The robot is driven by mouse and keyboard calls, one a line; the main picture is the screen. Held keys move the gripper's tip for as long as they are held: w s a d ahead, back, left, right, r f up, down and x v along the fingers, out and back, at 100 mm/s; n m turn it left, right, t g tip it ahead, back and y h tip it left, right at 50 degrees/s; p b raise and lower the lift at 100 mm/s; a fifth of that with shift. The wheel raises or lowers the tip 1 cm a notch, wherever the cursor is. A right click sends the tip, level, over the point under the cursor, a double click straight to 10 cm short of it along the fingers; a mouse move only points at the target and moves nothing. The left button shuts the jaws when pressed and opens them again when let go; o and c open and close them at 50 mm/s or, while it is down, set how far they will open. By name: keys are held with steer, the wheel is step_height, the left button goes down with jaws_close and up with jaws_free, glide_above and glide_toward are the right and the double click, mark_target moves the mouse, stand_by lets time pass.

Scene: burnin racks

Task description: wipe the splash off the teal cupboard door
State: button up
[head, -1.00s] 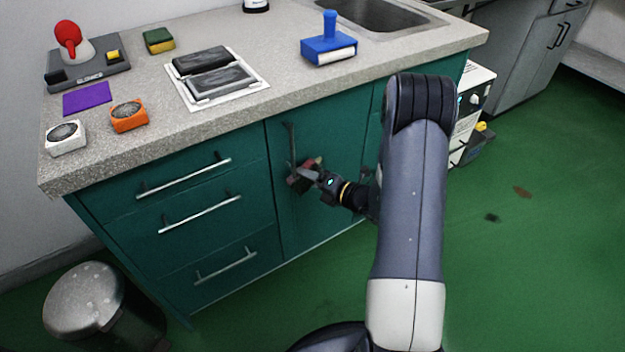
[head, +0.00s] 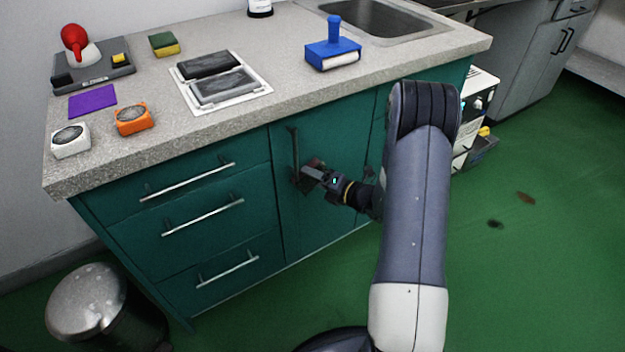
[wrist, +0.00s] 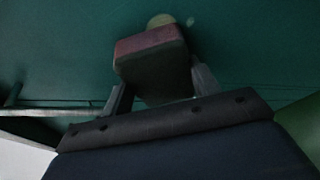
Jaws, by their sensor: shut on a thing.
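The teal cupboard door (head: 334,125) with its dark upright handle (head: 295,150) is right of the drawers. My gripper (head: 315,175) is at this door, close to the handle. It is shut on a dark red and dark green sponge-like block (wrist: 152,60), held between both fingers in the wrist view. A pale yellowish patch (wrist: 160,19), seemingly the splash, shows on the teal surface just beyond the block's far edge. The block may hide part of it. I cannot tell if the block touches the door. The splash cannot be made out in the head view.
Three drawers with bar handles (head: 203,216) lie left of the door. The counter (head: 290,88) above carries a yellow-green sponge (head: 164,44), a blue stamp-like tool (head: 333,50) and a sink (head: 375,18). A metal bin (head: 88,302) stands lower left. Green floor is open at right.

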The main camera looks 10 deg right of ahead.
steer(key=shift+w+d, duration=1)
steer(key=shift+d, duration=1.9)
steer(key=shift+s+a+p, duration=0.1)
steer(key=shift+s+a, duration=0.15)
steer(key=shift+a, duration=0.4)
steer(key=shift+s+a+p, duration=0.1)
steer(key=shift+s+a, duration=0.1)
steer(key=shift+a, duration=0.4)
steer(key=shift+s+a+p, duration=0.1)
steer(key=shift+s+a, duration=0.15)
steer(key=shift+a, duration=0.4)
steer(key=shift+s+a, duration=0.25)
steer(key=shift+a, duration=0.6)
steer(key=shift+s+a, duration=0.2)
steer(key=shift+a, duration=0.65)
steer(key=s+d, duration=0.2)
steer(key=s, duration=0.3)
steer(key=shift+s, duration=0.35)
steer(key=shift+s, duration=0.1)
steer(key=shift+s+d, duration=0.25)
steer(key=shift+s, duration=0.45)
steer(key=shift+s+d, duration=0.2)
steer(key=shift+s, duration=0.45)
